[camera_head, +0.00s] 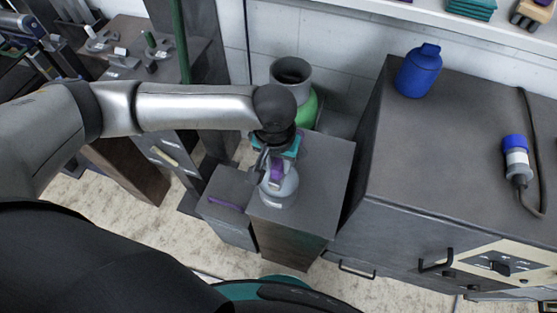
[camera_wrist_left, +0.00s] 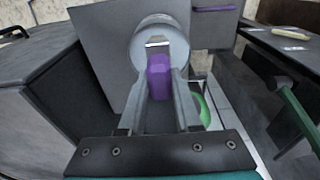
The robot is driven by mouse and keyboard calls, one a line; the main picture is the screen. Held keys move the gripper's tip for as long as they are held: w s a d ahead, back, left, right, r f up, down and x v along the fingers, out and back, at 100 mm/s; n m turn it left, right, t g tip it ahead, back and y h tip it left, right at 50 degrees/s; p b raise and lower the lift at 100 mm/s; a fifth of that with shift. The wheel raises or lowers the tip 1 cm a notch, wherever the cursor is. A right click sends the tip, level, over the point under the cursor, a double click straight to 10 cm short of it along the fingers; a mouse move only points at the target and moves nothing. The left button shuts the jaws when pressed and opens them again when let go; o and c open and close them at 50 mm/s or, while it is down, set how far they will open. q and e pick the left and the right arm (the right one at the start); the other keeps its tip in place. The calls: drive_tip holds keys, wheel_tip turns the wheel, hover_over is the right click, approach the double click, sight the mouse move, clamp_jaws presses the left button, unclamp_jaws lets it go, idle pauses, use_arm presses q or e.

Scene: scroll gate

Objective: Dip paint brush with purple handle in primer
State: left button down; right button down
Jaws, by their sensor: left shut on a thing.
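My left gripper (camera_head: 268,162) is shut on the purple handle (camera_head: 277,171) of the paint brush, above a small grey cabinet. In the left wrist view the purple handle (camera_wrist_left: 158,78) sits between the two fingers (camera_wrist_left: 159,108), with its metal ferrule pointing away from me. A round light-grey can (camera_head: 281,192), taken as the primer, stands on the cabinet top just below the gripper. It also shows in the left wrist view (camera_wrist_left: 145,38), with the ferrule overlapping it. The bristles are hidden, and I cannot tell whether they are inside the can.
The can stands on a grey cabinet (camera_head: 318,172), beside a lower box with a purple bar (camera_head: 225,204). A green-and-grey container (camera_head: 292,75) stands behind. A blue bottle (camera_head: 418,72) and a blue-and-white plug (camera_head: 516,158) are on the right-hand counter (camera_head: 450,140).

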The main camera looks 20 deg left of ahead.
use_arm(q)
drive_tip(key=shift+s+f+p, duration=0.1)
drive_tip(key=shift+f+p, duration=0.05)
drive_tip(key=shift+p, duration=0.2)
idle(1.4)
wheel_tip(320, 180, up, 7)
drive_tip(key=p, duration=0.9)
drive_tip(key=shift+p, duration=0.35)
idle(0.6)
